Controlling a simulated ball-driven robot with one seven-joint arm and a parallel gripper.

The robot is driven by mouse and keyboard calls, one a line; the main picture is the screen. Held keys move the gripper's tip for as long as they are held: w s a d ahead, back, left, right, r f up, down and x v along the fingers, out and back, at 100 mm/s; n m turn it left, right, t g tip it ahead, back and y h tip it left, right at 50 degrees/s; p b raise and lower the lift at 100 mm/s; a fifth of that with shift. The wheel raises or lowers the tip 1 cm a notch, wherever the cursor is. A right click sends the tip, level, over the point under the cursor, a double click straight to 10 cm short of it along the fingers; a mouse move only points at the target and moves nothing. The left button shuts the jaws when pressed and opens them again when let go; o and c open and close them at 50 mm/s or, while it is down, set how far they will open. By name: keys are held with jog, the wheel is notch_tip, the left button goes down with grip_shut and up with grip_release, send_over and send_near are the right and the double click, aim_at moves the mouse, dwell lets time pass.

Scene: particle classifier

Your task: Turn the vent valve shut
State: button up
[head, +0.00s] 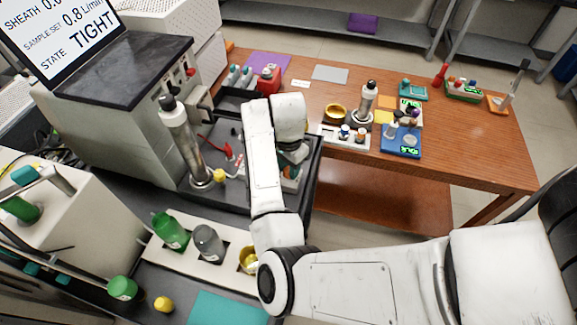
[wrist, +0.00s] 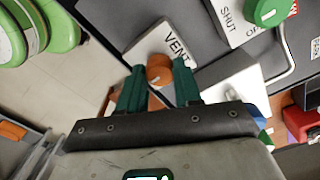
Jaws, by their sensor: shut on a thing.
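The vent valve shows in the wrist view as a round orange-brown knob (wrist: 159,68) beside a white plate (wrist: 172,42) lettered VENT. My gripper (wrist: 158,72) has its two green fingers on either side of this knob and is shut on it. The fingers hide part of the knob, so I cannot tell how far it is turned. In the head view my white forearm and wrist cover the valve and most of the gripper.
A green knob (wrist: 269,10) sits near a plate lettered SHUT at upper right. In the head view, a steel cylinder (head: 182,140) stands left of my arm, and bottles stand in a white rack (head: 185,255). The screen (head: 62,35) reads STATE TIGHT. A wooden table (head: 460,160) lies right.

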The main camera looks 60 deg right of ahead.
aim_at(288, 169)
dwell(0.5)
jog(key=o, duration=1)
jog(key=shift+o, duration=0.2)
notch_tip(288, 169, up, 11)
jog(key=shift+b, duration=0.45)
jog(key=shift+f, duration=0.1)
